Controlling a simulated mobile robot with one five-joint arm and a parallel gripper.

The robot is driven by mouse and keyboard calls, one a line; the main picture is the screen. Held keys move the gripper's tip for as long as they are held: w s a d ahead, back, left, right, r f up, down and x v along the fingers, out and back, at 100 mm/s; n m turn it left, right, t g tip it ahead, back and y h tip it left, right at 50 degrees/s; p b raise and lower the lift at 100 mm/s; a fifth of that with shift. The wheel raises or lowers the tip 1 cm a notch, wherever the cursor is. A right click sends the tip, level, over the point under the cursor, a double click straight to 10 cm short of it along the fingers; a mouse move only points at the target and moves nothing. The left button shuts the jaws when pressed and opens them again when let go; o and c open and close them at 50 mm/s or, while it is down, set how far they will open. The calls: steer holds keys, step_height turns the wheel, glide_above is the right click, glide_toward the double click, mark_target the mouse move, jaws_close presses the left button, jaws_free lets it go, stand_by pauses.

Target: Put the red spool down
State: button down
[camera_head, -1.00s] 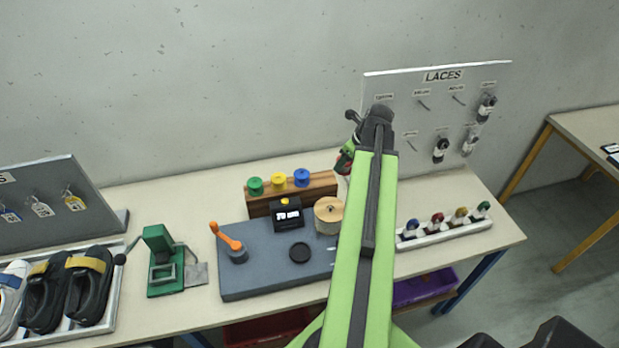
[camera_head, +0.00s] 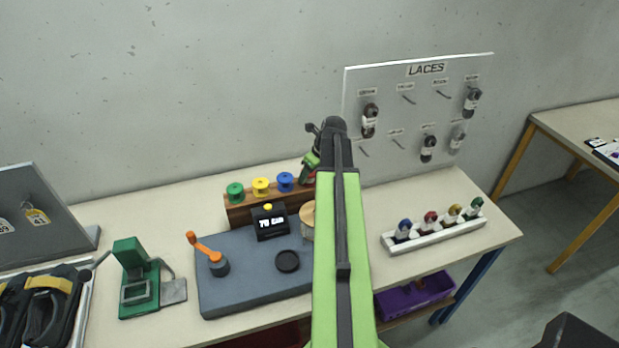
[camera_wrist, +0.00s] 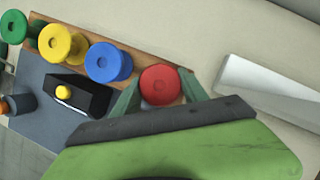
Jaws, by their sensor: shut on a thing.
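The red spool (camera_wrist: 160,86) shows in the wrist view between the two fingers of my gripper (camera_wrist: 160,90), which is shut on it. It is over or at the right end of the wooden spool rack (camera_wrist: 130,62); I cannot tell whether it touches the rack. In the head view my gripper (camera_head: 310,168) is at the right end of the rack (camera_head: 240,212), next to the blue spool, and my arm hides most of the red spool. Green (camera_head: 235,193), yellow (camera_head: 261,187) and blue (camera_head: 285,181) spools stand in a row on the rack.
A grey base plate (camera_head: 235,285) with an orange crank (camera_head: 205,250) and a black display box (camera_head: 270,222) lies before the rack. The LACES board (camera_head: 400,150) stands behind on the right. A white holder (camera_head: 440,237) with small coloured items is at the right.

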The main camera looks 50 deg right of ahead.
steer(key=shift+f, duration=0.1)
steer(key=c, duration=0.6)
jaws_free()
steer(key=p+v, duration=1.1)
steer(key=v, duration=0.1)
steer(key=shift+w, duration=0.1)
